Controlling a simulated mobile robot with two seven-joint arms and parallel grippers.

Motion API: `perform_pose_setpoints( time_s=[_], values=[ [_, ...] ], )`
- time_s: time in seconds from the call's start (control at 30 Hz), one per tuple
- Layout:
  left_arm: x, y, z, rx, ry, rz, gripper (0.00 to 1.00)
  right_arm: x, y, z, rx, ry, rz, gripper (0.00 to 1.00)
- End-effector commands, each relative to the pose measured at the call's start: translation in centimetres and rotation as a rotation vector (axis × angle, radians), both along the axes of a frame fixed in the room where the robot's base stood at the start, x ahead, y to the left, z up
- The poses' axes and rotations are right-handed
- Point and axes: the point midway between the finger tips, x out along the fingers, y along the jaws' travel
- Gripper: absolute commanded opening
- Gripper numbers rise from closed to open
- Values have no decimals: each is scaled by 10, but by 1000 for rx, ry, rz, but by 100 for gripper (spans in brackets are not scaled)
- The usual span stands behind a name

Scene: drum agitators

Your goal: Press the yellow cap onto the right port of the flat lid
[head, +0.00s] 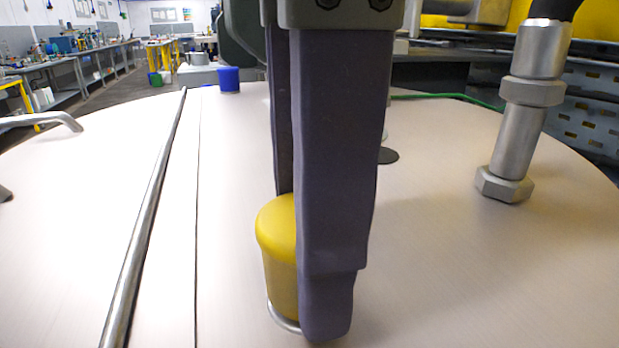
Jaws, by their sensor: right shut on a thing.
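The yellow cap (278,255) is upright near the front middle of the flat lid (440,270). My right gripper (305,270) points down and is shut on the cap; its near finger hides the cap's right side. A curved metal rim (281,318), which looks like a port, shows just under the cap's lower edge. I cannot tell whether the cap is seated on it or just above it. A blue cap (229,79) stands at the back of the lid. My left gripper is not in view.
A thin metal rod (152,205) and a dark seam run along the lid left of the cap. A metal fitting (515,125) rises at the right. A dark disc (388,155) lies behind the gripper. A bent handle (45,121) is at the left edge. The front right is clear.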

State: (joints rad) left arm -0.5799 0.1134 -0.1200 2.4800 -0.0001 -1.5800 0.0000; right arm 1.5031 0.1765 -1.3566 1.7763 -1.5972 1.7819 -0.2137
Motion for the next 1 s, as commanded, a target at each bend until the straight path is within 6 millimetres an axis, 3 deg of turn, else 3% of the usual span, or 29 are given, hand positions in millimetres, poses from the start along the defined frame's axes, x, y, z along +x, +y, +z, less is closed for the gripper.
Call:
perform_pose_setpoints(
  time_s=[0.83, 0.87, 1.0],
  values=[
    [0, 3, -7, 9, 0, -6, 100, 0, 0, -7, -2, 1, -1, 0],
    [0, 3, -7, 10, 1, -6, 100, 0, 0, -7, -2, 1, -1, 50],
    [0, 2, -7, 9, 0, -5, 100, 0, 0, -7, -1, 1, -1, 65]
  ],
)
